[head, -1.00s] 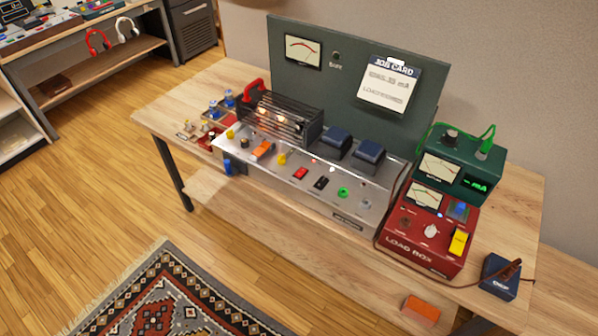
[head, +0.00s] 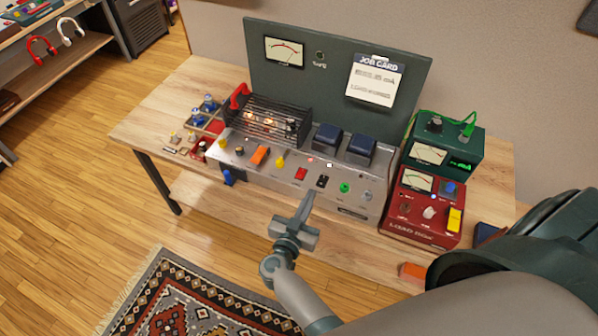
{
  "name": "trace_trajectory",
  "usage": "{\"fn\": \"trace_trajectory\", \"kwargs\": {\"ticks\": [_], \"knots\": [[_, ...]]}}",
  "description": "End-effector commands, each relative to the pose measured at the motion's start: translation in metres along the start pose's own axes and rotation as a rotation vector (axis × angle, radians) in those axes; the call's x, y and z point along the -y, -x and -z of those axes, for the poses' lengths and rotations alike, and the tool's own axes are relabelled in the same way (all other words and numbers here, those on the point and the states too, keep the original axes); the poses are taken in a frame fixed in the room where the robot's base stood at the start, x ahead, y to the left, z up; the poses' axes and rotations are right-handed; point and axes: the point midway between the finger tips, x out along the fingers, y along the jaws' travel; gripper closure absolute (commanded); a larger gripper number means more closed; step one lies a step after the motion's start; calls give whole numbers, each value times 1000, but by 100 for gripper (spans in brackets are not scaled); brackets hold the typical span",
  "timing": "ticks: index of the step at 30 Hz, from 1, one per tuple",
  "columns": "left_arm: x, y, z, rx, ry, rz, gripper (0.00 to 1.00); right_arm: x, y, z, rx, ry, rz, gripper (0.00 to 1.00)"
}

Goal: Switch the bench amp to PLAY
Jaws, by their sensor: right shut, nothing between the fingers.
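The bench amp (head: 255,168) is a silver chassis on the wooden bench. It carries a black cage (head: 268,122) with glowing tubes and two dark blue blocks (head: 328,137). Its sloping front holds yellow knobs, an orange switch (head: 259,155), a red switch (head: 301,174), a black switch (head: 322,181) and a green jack (head: 344,188). Labels are too small to read, so I cannot tell which control is PLAY. My right gripper (head: 311,196) is shut and empty, its tip just in front of the panel, below the red and black switches; contact is unclear. My left gripper is not in view.
A red load box (head: 420,230) and a green meter (head: 450,135) stand at the right. A dark panel (head: 335,85) with a meter and job card (head: 375,78) rises behind. Small parts (head: 205,108) lie left of the amp. A patterned rug (head: 190,300) covers the floor.

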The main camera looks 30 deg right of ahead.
Motion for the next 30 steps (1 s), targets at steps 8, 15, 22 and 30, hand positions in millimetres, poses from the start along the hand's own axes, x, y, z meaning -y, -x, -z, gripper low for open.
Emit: {"fn": "trace_trajectory", "kwargs": {"ticks": [8,15,22,30], "knots": [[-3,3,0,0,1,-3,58,-5,0,8,17,-6,-39,100],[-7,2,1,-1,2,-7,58,-4,0,7,16,-6,-37,100],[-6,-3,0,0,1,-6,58,-5,-12,6,14,-6,-37,100],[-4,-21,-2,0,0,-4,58,-6,-50,4,12,-6,-37,100]]}}
